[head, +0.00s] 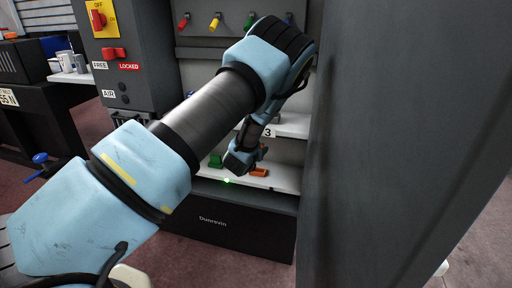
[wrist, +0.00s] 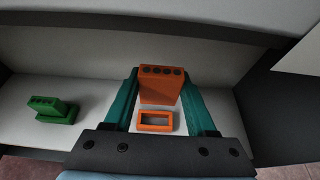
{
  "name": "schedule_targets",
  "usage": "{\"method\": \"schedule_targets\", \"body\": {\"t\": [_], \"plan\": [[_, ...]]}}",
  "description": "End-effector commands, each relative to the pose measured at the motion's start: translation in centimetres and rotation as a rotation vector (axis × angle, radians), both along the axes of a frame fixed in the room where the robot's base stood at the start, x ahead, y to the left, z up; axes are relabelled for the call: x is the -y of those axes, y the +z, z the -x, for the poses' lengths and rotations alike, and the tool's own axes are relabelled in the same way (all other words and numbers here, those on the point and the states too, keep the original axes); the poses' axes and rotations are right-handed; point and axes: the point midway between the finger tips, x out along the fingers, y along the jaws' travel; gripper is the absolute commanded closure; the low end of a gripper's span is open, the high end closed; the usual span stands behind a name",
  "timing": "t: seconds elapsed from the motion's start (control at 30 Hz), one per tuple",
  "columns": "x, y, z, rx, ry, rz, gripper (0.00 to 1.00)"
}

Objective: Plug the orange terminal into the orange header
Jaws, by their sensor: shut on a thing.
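In the wrist view my gripper (wrist: 160,76) has its two teal fingers shut on the orange terminal (wrist: 161,88), a block with a row of dark holes along its top edge. The orange header (wrist: 155,121), a hollow rectangular frame, shows on the white shelf just below the terminal in the picture. A strip of white shows between them, but I cannot tell the height of the terminal above the shelf. In the head view an orange piece (head: 259,172) shows by my gripper; I cannot tell which one it is. My fingertips are hidden there by my arm.
A green connector (wrist: 52,108) stands on the white shelf (wrist: 95,95) to the left; it also shows in the head view (head: 215,160). A dark cabinet wall (head: 380,140) rises close on the right. Colored handles (head: 216,22) hang on the back panel above.

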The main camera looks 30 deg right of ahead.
Motion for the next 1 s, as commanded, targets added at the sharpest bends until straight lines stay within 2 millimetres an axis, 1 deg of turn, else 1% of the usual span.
{"method": "schedule_targets", "body": {"t": [0.27, 0.47, 0.67, 1.0], "plan": [[0.0, 0.0, 0.0, 0.000, 0.000, 0.000, 0.97], [0.0, -0.6, -0.1, 0.000, 0.001, 0.000, 0.97], [0.0, -2.0, 0.0, -0.001, 0.001, 0.001, 0.97], [-0.1, -5.1, -0.1, -0.001, 0.002, 0.001, 0.97]]}}
